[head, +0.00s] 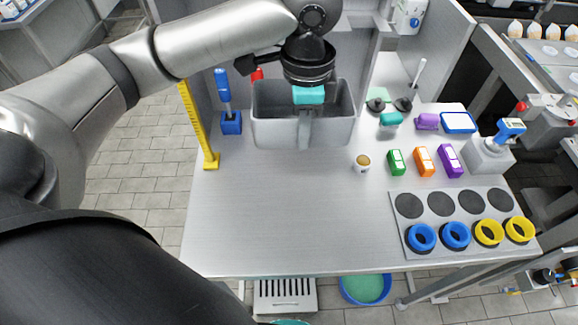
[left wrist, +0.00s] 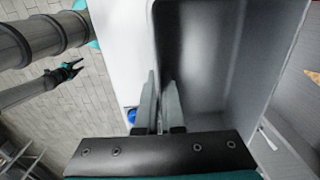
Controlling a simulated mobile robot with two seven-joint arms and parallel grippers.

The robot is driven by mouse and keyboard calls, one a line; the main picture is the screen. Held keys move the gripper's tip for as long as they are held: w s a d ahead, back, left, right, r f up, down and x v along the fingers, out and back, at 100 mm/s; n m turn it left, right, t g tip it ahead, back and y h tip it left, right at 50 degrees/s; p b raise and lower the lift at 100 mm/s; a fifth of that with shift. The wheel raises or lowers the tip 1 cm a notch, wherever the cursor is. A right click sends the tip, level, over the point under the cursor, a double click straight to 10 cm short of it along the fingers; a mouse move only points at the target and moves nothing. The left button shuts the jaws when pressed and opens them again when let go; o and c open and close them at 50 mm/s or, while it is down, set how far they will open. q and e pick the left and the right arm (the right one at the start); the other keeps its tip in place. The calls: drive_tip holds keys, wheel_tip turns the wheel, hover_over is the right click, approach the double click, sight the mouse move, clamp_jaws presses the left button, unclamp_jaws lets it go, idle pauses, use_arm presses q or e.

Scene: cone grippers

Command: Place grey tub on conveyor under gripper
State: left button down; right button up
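The grey tub (head: 270,130), an open-topped box, stands at the back left of the metal table. My left gripper (head: 306,140) reaches down over its near wall. In the left wrist view, the left gripper (left wrist: 161,85) has one finger inside the tub (left wrist: 205,60) and one outside, close against the wall between them. The gap is narrow and it looks shut on the wall. A small dark claw with a teal part, which looks like my right gripper (left wrist: 65,72), shows far off in the left wrist view; its fingers are unclear. I cannot clearly identify a conveyor.
Coloured blocks (head: 424,161), a small cup (head: 362,163) and a plate with blue and yellow rings (head: 400,225) are to the right. The table's front left is clear.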

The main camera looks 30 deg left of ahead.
use_arm(q)
wheel_tip(320, 180, down, 14)
drive_tip(key=b, duration=0.3)
drive_tip(key=shift+s+f, duration=0.1)
wheel_tip(320, 180, down, 5)
drive_tip(key=shift+f+b, duration=0.1)
drive_tip(key=shift+b, duration=0.4)
drive_tip(key=c, duration=1.4)
unclamp_jaws()
drive_tip(key=shift+c, duration=0.2)
drive_tip(key=o, duration=0.4)
